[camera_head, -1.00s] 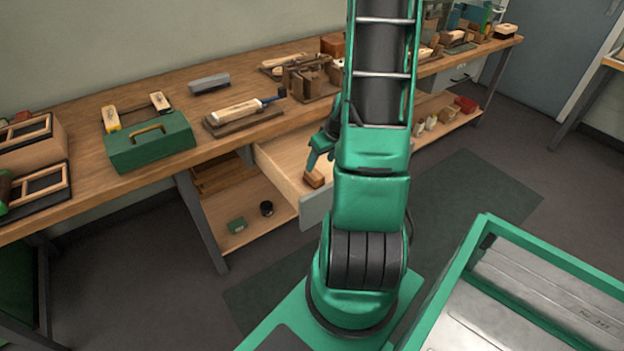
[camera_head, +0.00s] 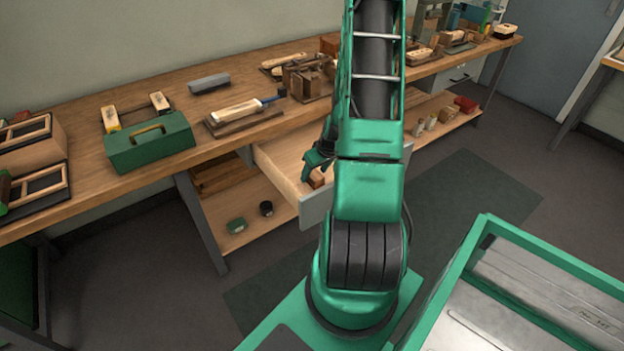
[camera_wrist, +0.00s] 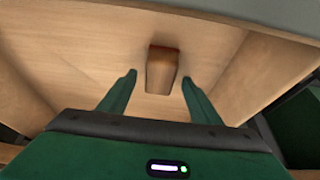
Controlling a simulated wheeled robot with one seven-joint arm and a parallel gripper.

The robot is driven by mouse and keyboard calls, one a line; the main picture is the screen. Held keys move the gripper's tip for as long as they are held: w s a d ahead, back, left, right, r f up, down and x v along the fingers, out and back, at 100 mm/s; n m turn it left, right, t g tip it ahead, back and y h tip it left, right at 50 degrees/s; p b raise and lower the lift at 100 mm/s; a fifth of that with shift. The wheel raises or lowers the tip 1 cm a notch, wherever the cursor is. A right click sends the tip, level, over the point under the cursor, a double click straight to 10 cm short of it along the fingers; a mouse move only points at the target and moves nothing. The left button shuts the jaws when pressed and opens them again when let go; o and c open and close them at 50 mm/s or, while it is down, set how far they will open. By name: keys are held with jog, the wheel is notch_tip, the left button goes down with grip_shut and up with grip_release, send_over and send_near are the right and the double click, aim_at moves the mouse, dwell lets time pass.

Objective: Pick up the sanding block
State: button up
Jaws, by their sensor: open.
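The sanding block, a small brown wooden block (camera_wrist: 162,70), lies on the floor of the open drawer (camera_wrist: 80,50) in the wrist view. In the head view the block (camera_head: 316,179) shows just beside my green fingers, inside the pulled-out drawer (camera_head: 272,164). My gripper (camera_wrist: 158,76) is open, with one green finger on each side of the block and a gap showing on both sides. In the head view my gripper (camera_head: 308,174) reaches down into the drawer, and my arm hides part of the drawer's right side.
The drawer's grey front panel (camera_head: 315,205) and wooden side walls stand close around my gripper. The workbench (camera_head: 90,185) above holds a green toolbox (camera_head: 150,143), a grey block (camera_head: 209,83) and a brush on a board (camera_head: 238,113). A lower shelf (camera_head: 255,222) carries small items.

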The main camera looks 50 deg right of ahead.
aim_at(314, 173)
jog(key=shift+x, duration=1.1)
jog(key=shift+c, duration=0.6)
jog(key=c, duration=1.1)
jog(key=shift+o, duration=0.2)
jog(key=shift+r, duration=0.1)
jog(key=shift+r, duration=4.95)
